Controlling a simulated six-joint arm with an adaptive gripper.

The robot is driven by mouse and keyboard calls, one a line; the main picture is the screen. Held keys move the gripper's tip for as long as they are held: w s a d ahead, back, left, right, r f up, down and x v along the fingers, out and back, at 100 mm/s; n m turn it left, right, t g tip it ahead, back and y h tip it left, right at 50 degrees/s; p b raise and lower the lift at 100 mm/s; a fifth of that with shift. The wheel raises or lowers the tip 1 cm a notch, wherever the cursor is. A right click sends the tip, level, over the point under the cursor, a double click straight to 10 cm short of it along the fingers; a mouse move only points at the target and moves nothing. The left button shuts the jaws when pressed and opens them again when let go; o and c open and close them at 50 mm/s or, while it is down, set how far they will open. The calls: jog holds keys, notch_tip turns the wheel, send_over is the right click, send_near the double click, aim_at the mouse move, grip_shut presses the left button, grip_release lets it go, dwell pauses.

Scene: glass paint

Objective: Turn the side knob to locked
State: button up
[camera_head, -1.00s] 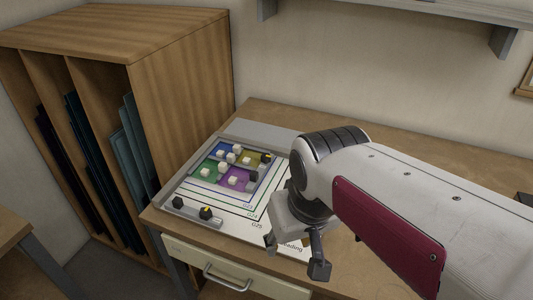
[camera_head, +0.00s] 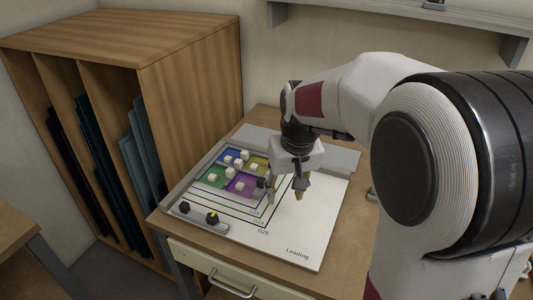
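A flat white board (camera_head: 310,229) with nested outlines lies on the wooden bench. A small frame with blue, green, yellow and purple panes (camera_head: 240,187) and several white cubes sits on it. A dark knob (camera_head: 262,183) shows at the frame's right side, close to my gripper and partly hard to make out. Two more dark knobs stand on a grey strip at the front edge: a left knob (camera_head: 185,207) and a right knob with a yellow mark (camera_head: 212,218). My gripper (camera_head: 286,191) points down over the board, its fingers apart, just right of the frame. Contact cannot be told.
A wooden cabinet (camera_head: 190,85) with upright dark sheets stands at the left. A drawer with a metal handle (camera_head: 232,287) is below the bench front. A shelf (camera_head: 400,22) crosses the wall behind.

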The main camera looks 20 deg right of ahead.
jog(key=shift+t, duration=0.4)
jog(key=w+d+f, duration=0.1)
jog(key=w, duration=0.3)
jog(key=w+d+f, duration=0.1)
jog(key=w+d, duration=0.1)
jog(key=w, duration=0.2)
jog(key=w+d+f, duration=0.1)
jog(key=w, duration=0.3)
jog(key=shift+w+d+f, duration=0.25)
jog(key=shift+d, duration=0.1)
jog(key=shift+n+t, duration=0.7)
jog(key=shift+n, duration=0.1)
jog(key=w+r, duration=0.2)
jog(key=w, duration=0.1)
jog(key=w+d+r, duration=0.1)
jog(key=w, duration=0.1)
jog(key=shift+a, duration=0.1)
jog(key=shift+f, duration=0.1)
jog(key=shift+x, duration=3.75)
jog(key=c, duration=1.1)
